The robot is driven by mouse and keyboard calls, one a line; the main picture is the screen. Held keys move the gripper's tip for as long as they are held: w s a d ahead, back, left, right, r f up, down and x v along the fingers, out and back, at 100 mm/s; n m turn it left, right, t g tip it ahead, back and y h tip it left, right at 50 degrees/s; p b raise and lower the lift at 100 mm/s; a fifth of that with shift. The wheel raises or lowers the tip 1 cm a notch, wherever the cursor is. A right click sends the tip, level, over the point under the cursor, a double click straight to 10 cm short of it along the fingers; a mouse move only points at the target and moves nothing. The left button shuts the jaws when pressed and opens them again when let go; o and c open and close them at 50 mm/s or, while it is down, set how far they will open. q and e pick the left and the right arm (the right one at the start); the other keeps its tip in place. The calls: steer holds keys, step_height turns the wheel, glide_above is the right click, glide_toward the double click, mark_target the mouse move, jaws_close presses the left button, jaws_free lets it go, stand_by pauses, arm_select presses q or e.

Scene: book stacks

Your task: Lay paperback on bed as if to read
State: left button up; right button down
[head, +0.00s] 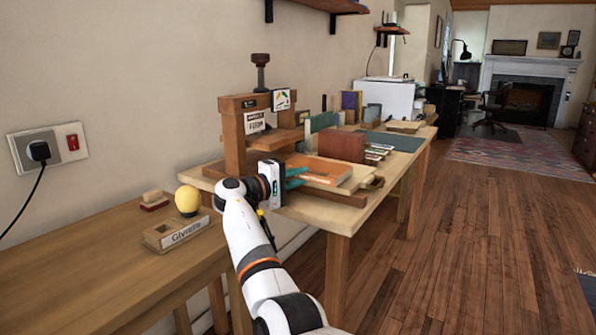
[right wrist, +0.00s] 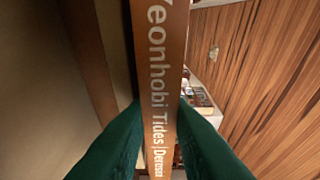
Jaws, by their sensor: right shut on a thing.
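My right gripper (head: 294,178), with teal fingers, is shut on an orange-brown paperback (head: 322,172) near the front of the pale worktable. In the right wrist view the paperback's spine (right wrist: 160,75) runs between the two fingertips (right wrist: 160,120); its white lettering reads "Yeonhobi Tides". In the head view the book looks roughly flat, above or on pale boards; I cannot tell whether it touches them. A wooden screw press (head: 235,130) stands just behind, with a flat wooden bed (head: 277,139). I cannot tell whether this is the task's bed. My left gripper is not in view.
A reddish-brown upright book (head: 342,146), several other books and a dark mat (head: 398,141) lie farther along the worktable.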

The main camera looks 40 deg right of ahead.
steer(key=shift+f, duration=0.3)
steer(key=shift+f, duration=0.2)
stand_by(0.5)
steer(key=c, duration=1.2)
jaws_free()
steer(key=shift+f, duration=0.1)
steer(key=shift+a, duration=0.1)
